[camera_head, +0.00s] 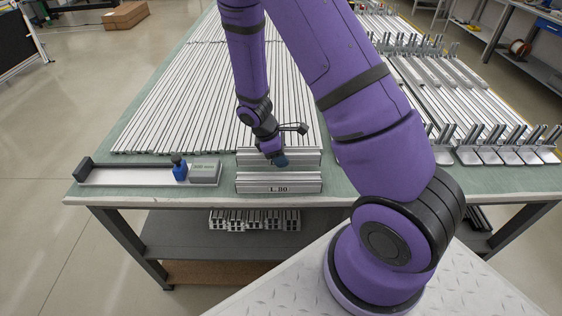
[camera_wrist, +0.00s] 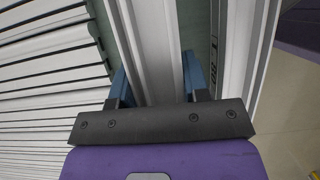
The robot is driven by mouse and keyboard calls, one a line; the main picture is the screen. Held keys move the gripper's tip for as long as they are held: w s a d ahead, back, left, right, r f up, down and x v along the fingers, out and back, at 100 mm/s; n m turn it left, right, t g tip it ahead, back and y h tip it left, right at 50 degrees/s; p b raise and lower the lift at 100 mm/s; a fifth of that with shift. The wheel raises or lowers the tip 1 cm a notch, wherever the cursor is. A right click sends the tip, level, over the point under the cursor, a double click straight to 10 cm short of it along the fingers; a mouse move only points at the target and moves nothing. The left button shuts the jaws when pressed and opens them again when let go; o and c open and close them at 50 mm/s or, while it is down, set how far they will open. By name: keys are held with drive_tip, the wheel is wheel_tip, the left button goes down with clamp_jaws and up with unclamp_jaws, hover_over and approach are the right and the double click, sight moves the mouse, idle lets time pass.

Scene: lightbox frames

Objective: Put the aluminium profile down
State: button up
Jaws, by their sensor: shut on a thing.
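My gripper (camera_head: 279,161) is at the front middle of the table, pointing down among short silver parts. In the wrist view its blue fingers (camera_wrist: 157,82) are closed on the two sides of a silver aluminium profile (camera_wrist: 150,48). The profile lies lengthwise away from the camera there. Beside it is a holder (camera_head: 278,188) with a label that seems to read "L 80"; the label strip (camera_wrist: 214,42) also shows in the wrist view. A green gap lies between profile and label strip. I cannot tell whether the profile's underside touches anything.
Long silver profiles (camera_head: 200,95) cover the table behind. A white tray (camera_head: 130,175) with a blue-topped item (camera_head: 179,167) and a grey box (camera_head: 205,173) is at left. Metal brackets (camera_head: 495,153) stand at right. Short profiles (camera_head: 254,220) lie on the shelf below.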

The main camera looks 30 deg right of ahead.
drive_tip(key=shift+f, duration=1.3)
drive_tip(key=shift+f, duration=0.2)
drive_tip(key=o, duration=1)
drive_tip(key=shift+o, duration=0.2)
drive_tip(key=shift+r, duration=0.1)
drive_tip(key=v, duration=1.2)
drive_tip(key=shift+r, duration=0.15)
wheel_tip(320, 180, up, 11)
drive_tip(key=s+m+t+y, duration=0.1)
drive_tip(key=s+m+t, duration=0.1)
drive_tip(key=m, duration=0.1)
drive_tip(key=s+a+r+m+t+y, duration=0.2)
drive_tip(key=s+r+m+t, duration=0.3)
drive_tip(key=s+r, duration=1.4)
drive_tip(key=r+m, duration=0.1)
drive_tip(key=m, duration=0.1)
drive_tip(key=shift+s+m+t+y, duration=0.25)
drive_tip(key=shift+m+t+y, duration=0.05)
drive_tip(key=shift+m+y, duration=0.1)
drive_tip(key=shift+o, duration=0.4)
drive_tip(key=shift+s+a+r, duration=0.1)
drive_tip(key=shift+s, duration=0.55)
